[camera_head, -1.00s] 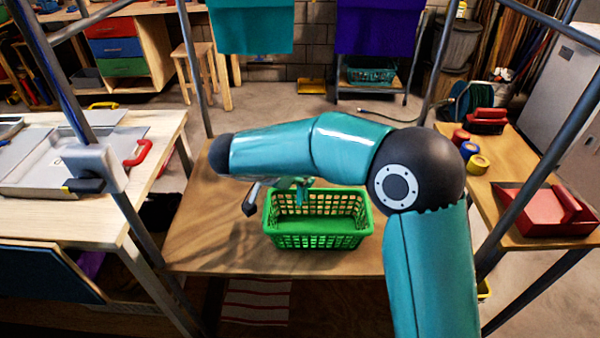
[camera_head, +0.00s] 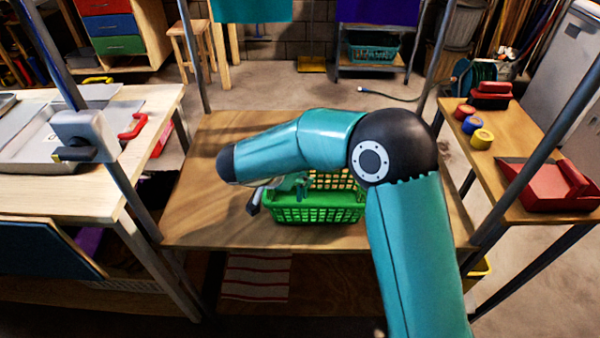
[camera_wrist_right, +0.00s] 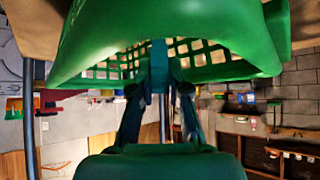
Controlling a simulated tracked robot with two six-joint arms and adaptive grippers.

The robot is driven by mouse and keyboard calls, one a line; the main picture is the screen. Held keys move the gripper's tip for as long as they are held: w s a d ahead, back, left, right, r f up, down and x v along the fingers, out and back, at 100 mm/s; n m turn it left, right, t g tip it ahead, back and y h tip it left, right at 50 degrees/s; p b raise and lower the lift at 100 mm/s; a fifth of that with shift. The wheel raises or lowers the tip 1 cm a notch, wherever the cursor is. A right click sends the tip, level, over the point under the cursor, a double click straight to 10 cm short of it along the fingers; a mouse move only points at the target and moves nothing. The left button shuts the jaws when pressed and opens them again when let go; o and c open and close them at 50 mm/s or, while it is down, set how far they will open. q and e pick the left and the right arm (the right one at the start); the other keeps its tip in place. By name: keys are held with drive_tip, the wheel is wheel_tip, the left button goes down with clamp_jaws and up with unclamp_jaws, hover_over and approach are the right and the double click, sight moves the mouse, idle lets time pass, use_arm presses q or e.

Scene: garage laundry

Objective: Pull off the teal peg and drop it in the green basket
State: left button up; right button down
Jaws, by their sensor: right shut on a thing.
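The green basket (camera_head: 312,214) stands on the wooden table in the head view; my right forearm covers part of its back and right side. My right gripper (camera_head: 291,184) is at the basket's left end, mostly hidden under my wrist. It is shut on the teal peg (camera_head: 302,184), which shows only as a small teal piece by the basket's opening. In the right wrist view, the gripper (camera_wrist_right: 158,88) holds the peg (camera_wrist_right: 158,60) in front of the basket's latticed wall (camera_wrist_right: 205,62). I cannot tell how far the peg is inside. My left gripper is out of view.
The wooden table (camera_head: 195,215) is bare left of the basket. Dark frame posts (camera_head: 190,60) rise around it. A side table (camera_head: 530,195) at right carries tape rolls (camera_head: 482,138) and a red dustpan-like object (camera_head: 548,188). A pale workbench (camera_head: 130,180) with metal trays stands at left.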

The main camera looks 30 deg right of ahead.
drive_tip(key=shift+f, duration=0.25)
drive_tip(key=c, duration=1.1)
unclamp_jaws()
